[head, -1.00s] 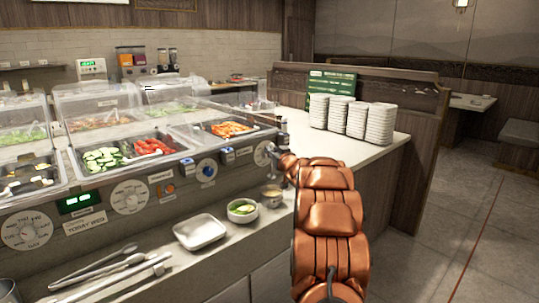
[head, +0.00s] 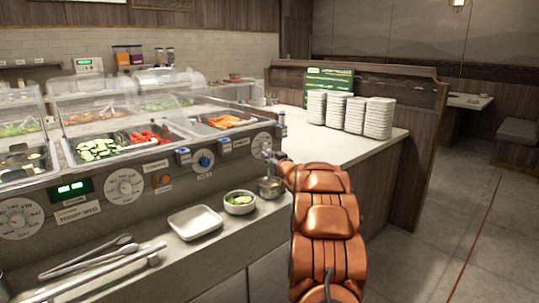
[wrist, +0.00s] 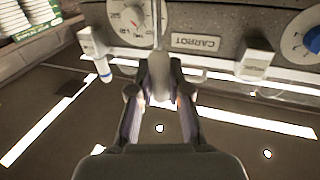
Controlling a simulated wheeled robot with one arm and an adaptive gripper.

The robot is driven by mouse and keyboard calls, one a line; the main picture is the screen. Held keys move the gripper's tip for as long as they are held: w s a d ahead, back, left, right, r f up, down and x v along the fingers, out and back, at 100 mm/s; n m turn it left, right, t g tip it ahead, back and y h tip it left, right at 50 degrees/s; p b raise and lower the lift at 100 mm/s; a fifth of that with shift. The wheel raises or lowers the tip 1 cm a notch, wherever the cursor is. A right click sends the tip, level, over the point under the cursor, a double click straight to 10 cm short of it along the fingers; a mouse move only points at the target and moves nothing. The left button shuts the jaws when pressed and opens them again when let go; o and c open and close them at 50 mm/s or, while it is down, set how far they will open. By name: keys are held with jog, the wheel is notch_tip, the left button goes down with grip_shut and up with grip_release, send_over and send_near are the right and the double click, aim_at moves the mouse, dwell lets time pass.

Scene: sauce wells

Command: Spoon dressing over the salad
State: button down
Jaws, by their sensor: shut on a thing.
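The salad bowl (head: 240,203), a small white bowl with green pieces in it, stands on the steel ledge below the salad bar. A small metal cup (head: 271,188) is just right of it. My gripper (head: 272,157) is above the cup, partly hidden by my copper-coloured arm. In the wrist view its fingers (wrist: 160,98) are shut on a pale grey utensil handle (wrist: 160,78). The utensil's lower end is at or in the cup, and I cannot tell its shape or whether it carries dressing.
A square white dish (head: 195,221) is left of the bowl, with tongs (head: 95,258) farther left. The control panel with dials (head: 125,186) and blue knobs rises behind the ledge. Stacked plates (head: 370,115) stand on the counter at right.

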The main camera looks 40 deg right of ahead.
aim_at(269, 149)
jog(key=shift+f, duration=0.4)
jog(key=shift+f, duration=0.5)
dwell(0.8)
jog(key=shift+r, duration=0.15)
jog(key=shift+r+p, duration=3.55)
jog(key=shift+p, duration=0.1)
jog(key=shift+a+f, duration=0.1)
